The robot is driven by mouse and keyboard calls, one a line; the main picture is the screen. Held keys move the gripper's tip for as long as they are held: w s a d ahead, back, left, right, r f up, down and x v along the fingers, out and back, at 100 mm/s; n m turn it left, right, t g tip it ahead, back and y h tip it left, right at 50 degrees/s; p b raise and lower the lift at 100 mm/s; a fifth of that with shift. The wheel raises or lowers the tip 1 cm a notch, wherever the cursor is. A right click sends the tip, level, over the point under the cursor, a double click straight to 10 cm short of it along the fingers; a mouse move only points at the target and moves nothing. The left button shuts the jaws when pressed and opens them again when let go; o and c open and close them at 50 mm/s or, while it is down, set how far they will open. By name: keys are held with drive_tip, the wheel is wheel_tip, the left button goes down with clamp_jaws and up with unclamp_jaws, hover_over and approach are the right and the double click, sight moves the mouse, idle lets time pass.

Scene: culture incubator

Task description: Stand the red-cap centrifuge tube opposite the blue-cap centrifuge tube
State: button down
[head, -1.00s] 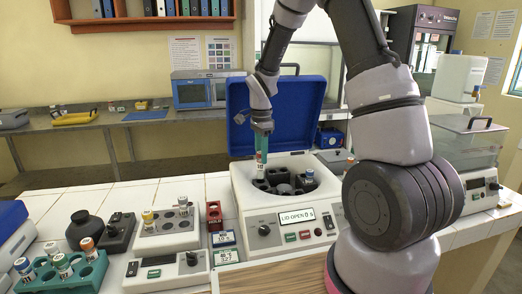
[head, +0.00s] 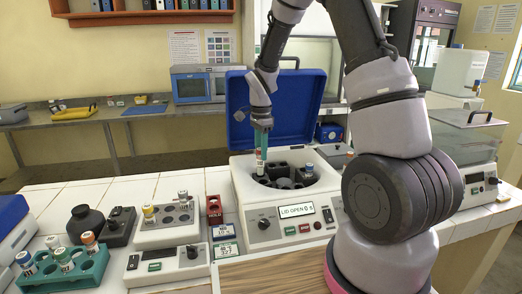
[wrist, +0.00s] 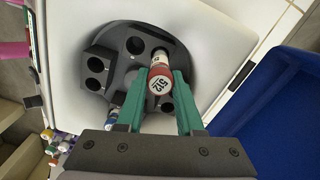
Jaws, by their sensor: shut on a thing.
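My gripper (head: 262,143) is shut on the red-cap centrifuge tube (head: 259,163) and holds it roughly upright at the left part of the centrifuge rotor (head: 284,173). In the wrist view the red cap (wrist: 160,80), marked "512", sits between the teal fingers (wrist: 158,100). I cannot tell whether the tube's lower end is inside a hole. The blue-cap centrifuge tube (head: 309,169) stands in the right part of the rotor. It shows partly behind a finger in the wrist view (wrist: 110,115). Other rotor holes (wrist: 135,45) look empty.
The centrifuge (head: 256,220) reads "LID OPEN"; its blue lid (head: 240,115) stands raised behind. A teal rack (head: 92,270) with several tubes and a grey block (head: 165,232) with capped tubes are at left. A small red rack (head: 214,208) stands beside the centrifuge.

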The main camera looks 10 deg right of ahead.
sight(261, 163)
drive_tip(key=shift+f, duration=0.75)
drive_tip(key=shift+f, duration=0.1)
drive_tip(key=shift+f, duration=1.8)
drive_tip(key=shift+c, duration=0.7)
unclamp_jaws()
drive_tip(key=shift+r, duration=3.75)
